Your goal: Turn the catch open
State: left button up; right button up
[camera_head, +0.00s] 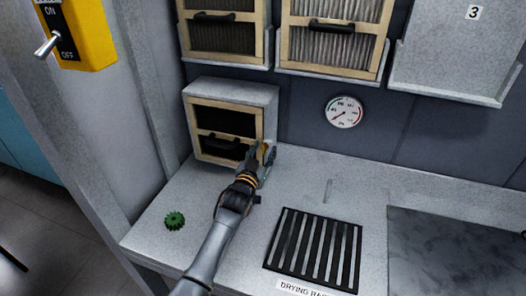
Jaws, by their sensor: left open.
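A grey housing (238,90) stands on the bench at the back left. It holds a wood-framed filter (228,118) with a dark handle (222,145). My left gripper (264,152) is at the lower right front corner of the housing, with its jaws open. A small orange-yellow piece shows between or just behind its fingertips; it may be the catch, but the fingers hide most of it. I cannot tell whether the gripper touches it. My right gripper is out of view.
A green knob-like gear (175,221) lies on the bench left of my arm. A drying rack (313,249) and a dark mat (455,254) lie to the right. A round gauge (344,112) and filter bays are above. A yellow switch box (88,32) is upper left.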

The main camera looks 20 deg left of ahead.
pick_arm(q)
jog(key=s+p, duration=0.3)
jog(key=s, duration=0.2)
jog(key=shift+a, duration=0.1)
dwell(0.4)
